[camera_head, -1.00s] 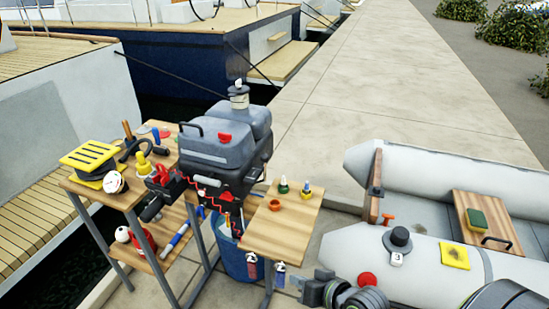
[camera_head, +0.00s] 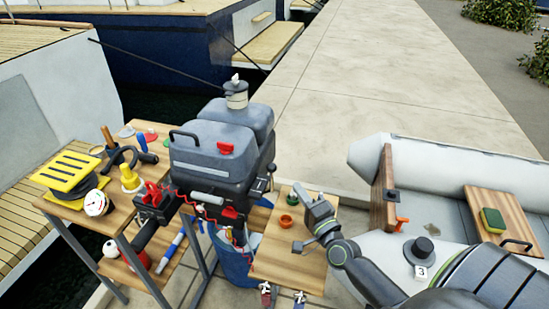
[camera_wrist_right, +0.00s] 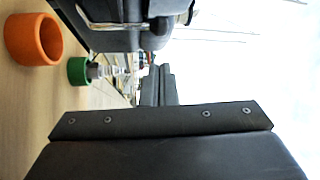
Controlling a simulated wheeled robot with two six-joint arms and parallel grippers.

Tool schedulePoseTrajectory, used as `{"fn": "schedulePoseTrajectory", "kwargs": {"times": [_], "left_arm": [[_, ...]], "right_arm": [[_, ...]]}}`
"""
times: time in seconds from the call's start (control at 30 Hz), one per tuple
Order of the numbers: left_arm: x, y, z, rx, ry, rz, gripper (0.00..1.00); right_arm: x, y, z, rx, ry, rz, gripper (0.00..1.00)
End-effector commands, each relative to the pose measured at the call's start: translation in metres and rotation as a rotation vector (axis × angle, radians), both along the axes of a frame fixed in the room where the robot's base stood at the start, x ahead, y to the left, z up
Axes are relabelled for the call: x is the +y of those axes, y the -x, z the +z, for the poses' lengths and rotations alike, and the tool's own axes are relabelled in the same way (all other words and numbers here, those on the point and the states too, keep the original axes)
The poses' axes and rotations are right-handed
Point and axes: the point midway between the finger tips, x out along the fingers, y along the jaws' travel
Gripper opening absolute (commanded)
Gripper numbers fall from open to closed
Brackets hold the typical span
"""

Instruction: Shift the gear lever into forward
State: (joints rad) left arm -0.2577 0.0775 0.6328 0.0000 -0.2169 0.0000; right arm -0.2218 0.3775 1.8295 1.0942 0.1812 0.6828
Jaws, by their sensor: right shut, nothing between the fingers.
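The grey outboard motor (camera_head: 215,150) stands at the centre of the head view. A short lever with a dark round knob (camera_head: 271,168) rises at its right side and looks like the gear lever. It stands about upright; its setting cannot be read. My right gripper (camera_head: 300,189) is above the small wooden table, to the right of the lever and apart from it. In the right wrist view its fingers (camera_wrist_right: 157,85) are shut and empty. A dark knob (camera_wrist_right: 159,26) shows beyond them, above in that picture. My left gripper is not in view.
A grey inflatable boat (camera_head: 450,160) lies at right.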

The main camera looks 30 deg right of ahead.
Motion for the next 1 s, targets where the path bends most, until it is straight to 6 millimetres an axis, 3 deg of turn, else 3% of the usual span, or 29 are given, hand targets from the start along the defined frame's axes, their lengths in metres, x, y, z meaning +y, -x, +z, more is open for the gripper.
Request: {"fn": "schedulePoseTrajectory", "kwargs": {"times": [0.2,0.3,0.47,0.7,1.0], "left_arm": [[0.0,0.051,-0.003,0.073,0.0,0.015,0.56],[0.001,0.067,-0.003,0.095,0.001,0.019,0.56],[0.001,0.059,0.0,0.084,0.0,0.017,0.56],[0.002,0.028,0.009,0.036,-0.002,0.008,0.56],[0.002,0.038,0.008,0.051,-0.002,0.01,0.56]], "right_arm": [[0.0,0.0,0.0,0.0,0.0,0.0,0.0],[0.0,-0.001,0.0,0.0,0.001,0.0,0.0],[-0.001,-0.012,0.003,-0.002,0.001,0.0,0.0],[-0.004,-0.052,0.011,-0.002,0.0,0.001,0.0],[-0.007,-0.091,0.014,0.0,0.001,0.001,0.0]]}}
